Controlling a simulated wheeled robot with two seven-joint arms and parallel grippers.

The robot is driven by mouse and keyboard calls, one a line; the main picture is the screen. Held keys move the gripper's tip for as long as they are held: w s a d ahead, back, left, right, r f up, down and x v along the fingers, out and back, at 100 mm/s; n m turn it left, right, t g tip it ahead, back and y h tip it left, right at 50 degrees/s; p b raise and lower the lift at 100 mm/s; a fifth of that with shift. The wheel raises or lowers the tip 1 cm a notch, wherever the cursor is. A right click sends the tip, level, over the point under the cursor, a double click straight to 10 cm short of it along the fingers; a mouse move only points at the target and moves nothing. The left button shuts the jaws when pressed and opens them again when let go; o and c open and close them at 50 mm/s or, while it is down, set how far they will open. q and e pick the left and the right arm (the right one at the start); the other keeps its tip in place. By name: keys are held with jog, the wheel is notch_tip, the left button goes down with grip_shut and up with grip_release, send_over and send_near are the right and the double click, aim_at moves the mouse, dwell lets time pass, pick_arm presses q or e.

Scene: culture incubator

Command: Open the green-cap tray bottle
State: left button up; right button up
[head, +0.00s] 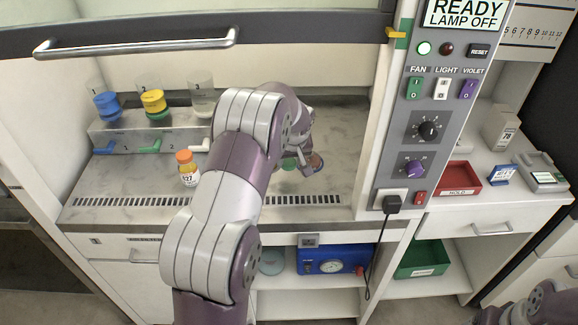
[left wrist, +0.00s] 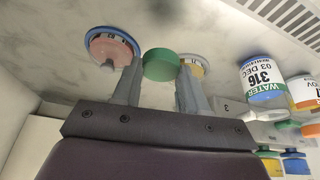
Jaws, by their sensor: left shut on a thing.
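In the left wrist view a round green cap (left wrist: 160,65) sits between the fingertips of my left gripper (left wrist: 160,72), which is shut on it. Whether a bottle is attached under the cap cannot be told. In the head view the gripper (head: 303,152) is over the right part of the cabinet floor, partly hidden by my arm; a green piece (head: 288,163) shows at it. A round pink item with a blue rim (left wrist: 110,48) and a yellowish one (left wrist: 193,66) lie beyond the fingers. My right gripper is out of view; only part of its arm shows.
An orange-capped bottle (head: 188,168) stands on the cabinet floor left of my arm. A stepped rack (head: 130,130) with containers is at the back left. The raised sash (head: 300,22) and control panel (head: 425,110) bound the opening.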

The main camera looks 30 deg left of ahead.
aim_at(289, 166)
pick_arm(q)
notch_tip(289, 166, down, 3)
jog(key=shift+s+a+f, duration=0.1)
jog(key=shift+f, duration=0.55)
jog(key=o, duration=0.7)
jog(key=shift+f, duration=0.1)
jog(key=o, duration=0.5)
jog(key=shift+c, duration=0.2)
